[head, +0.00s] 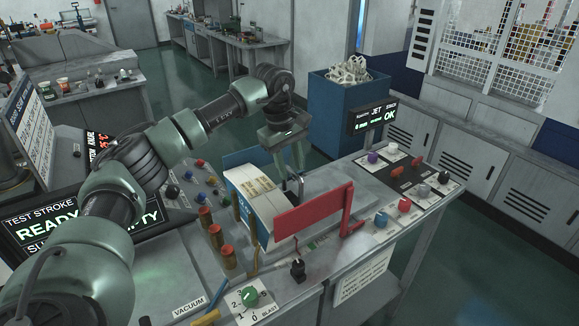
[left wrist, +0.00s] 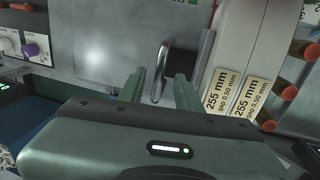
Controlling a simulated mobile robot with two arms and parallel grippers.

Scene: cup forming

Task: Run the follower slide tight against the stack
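A metal loop handle (head: 294,184) on a dark block stands right of a cream and white block (head: 262,208) with yellowish labels. The handle (left wrist: 164,68) seems to belong to the follower slide, and the block to be the stack or its holder; I cannot tell for sure. The labels (left wrist: 247,92) read 255 mm, gap 0.50 mm. My left gripper (head: 290,166) points down over the handle. In the left wrist view its two fingers (left wrist: 160,88) are apart, with the handle between and just beyond their tips. Contact cannot be told. My right gripper is out of view.
A red plate (head: 313,212) stands upright at the front of the bench. A blue plate (head: 247,156) is behind the labelled block. Copper-coloured posts (head: 228,258) stand left. Knob panels (head: 404,205) lie right. A blue bin (head: 343,115) stands behind.

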